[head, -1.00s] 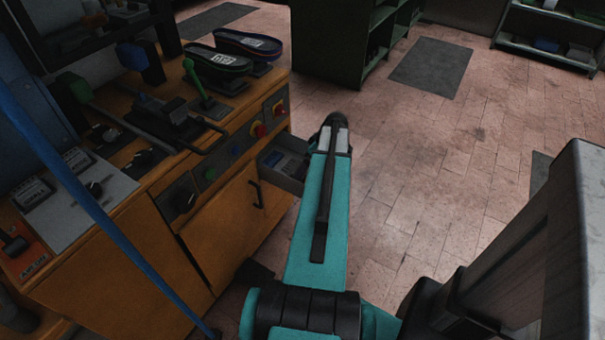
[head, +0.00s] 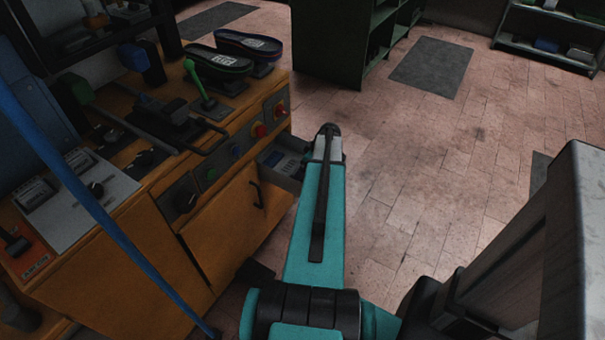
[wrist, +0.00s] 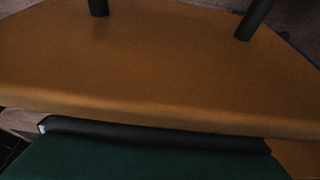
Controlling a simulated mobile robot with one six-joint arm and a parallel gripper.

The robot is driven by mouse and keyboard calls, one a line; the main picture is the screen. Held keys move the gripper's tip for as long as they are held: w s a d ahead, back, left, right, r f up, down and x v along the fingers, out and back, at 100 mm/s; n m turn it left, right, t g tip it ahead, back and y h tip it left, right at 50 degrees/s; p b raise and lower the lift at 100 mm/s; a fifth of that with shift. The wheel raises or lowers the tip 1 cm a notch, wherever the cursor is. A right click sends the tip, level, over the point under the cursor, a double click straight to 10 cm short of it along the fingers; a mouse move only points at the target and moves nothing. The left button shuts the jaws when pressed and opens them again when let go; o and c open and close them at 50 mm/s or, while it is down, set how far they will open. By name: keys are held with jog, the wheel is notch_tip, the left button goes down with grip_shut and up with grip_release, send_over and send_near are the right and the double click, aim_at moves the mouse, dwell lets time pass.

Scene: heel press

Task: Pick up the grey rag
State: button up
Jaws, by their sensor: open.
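I cannot make out a grey rag in either view. My gripper (wrist: 173,14) is open in the wrist view, with its two dark fingertips wide apart at the top edge and nothing visible between them. It is over or in front of a plain orange-brown surface (wrist: 165,65). In the head view my arm reaches forward beside the orange machine (head: 235,215), and the gripper itself is hidden behind the arm.
An open grey drawer (head: 283,160) with items inside juts from the machine, close left of my arm. Two black soles (head: 218,60) stand on top. A blue bar crosses the left side. A green shelf (head: 345,45) stands behind.

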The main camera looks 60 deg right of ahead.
dwell(0.4)
jog(key=c, duration=1.1)
jog(key=shift+r, duration=0.15)
jog(key=shift+r, duration=4.9)
